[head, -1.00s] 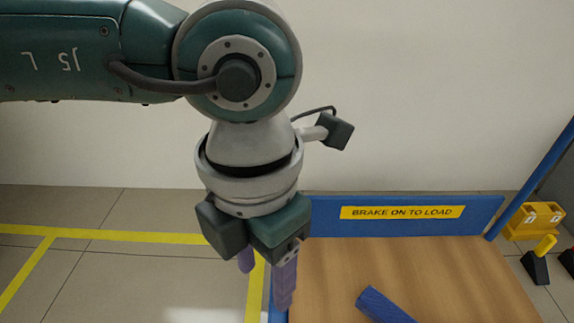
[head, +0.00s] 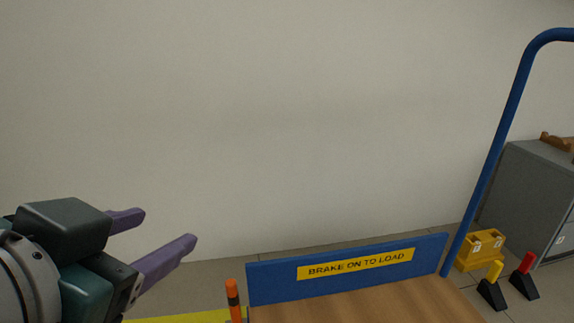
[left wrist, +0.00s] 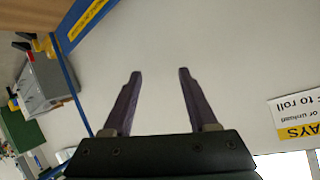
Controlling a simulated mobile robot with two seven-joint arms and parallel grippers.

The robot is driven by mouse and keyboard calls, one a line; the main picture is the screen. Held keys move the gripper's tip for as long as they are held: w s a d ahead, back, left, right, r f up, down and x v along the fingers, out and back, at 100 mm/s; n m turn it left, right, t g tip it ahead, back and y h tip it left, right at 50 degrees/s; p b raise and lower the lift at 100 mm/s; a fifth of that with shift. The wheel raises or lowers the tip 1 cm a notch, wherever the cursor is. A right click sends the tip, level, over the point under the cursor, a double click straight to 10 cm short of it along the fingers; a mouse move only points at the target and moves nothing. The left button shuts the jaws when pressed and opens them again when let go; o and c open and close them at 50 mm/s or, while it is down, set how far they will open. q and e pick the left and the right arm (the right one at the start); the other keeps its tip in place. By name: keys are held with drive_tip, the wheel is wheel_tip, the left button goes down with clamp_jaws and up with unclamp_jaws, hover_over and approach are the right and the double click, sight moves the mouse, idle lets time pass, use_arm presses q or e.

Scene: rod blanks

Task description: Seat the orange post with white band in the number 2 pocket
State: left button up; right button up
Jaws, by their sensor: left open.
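An orange post with a dark band (head: 233,301) stands upright at the left end of the blue board, its lower part cut off by the frame. I see no white band on it. My left gripper (head: 166,227) is open and empty, up and to the left of this post, with its purple fingers pointing right. The left wrist view shows the same open fingers (left wrist: 159,73) with only the pale wall between them. A yellow block (head: 480,248) with small white tags sits on the floor at the right; the tags are too small to read. My right gripper is not in view.
A trolley with a wooden deck (head: 390,305), blue end board (head: 270,284) and blue handle rail (head: 497,140) stands ahead.

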use_arm(q)
drive_tip(key=s+a+f+n+g, duration=0.1)
drive_tip(key=s+f+g, duration=0.3)
drive_tip(key=s, duration=0.4)
drive_tip(key=s+a+f+n+g, duration=0.1)
drive_tip(key=s+a+f+g, duration=0.1)
drive_tip(key=s+f+g, duration=0.3)
drive_tip(key=s+f, duration=0.1)
drive_tip(key=s, duration=0.2)
drive_tip(key=shift+s+a+f, duration=0.25)
drive_tip(key=shift+s+a, duration=0.05)
drive_tip(key=shift+s, duration=0.1)
drive_tip(key=shift+r, duration=0.1)
wheel_tip(320, 180, up, 85)
drive_tip(key=p, duration=8.5)
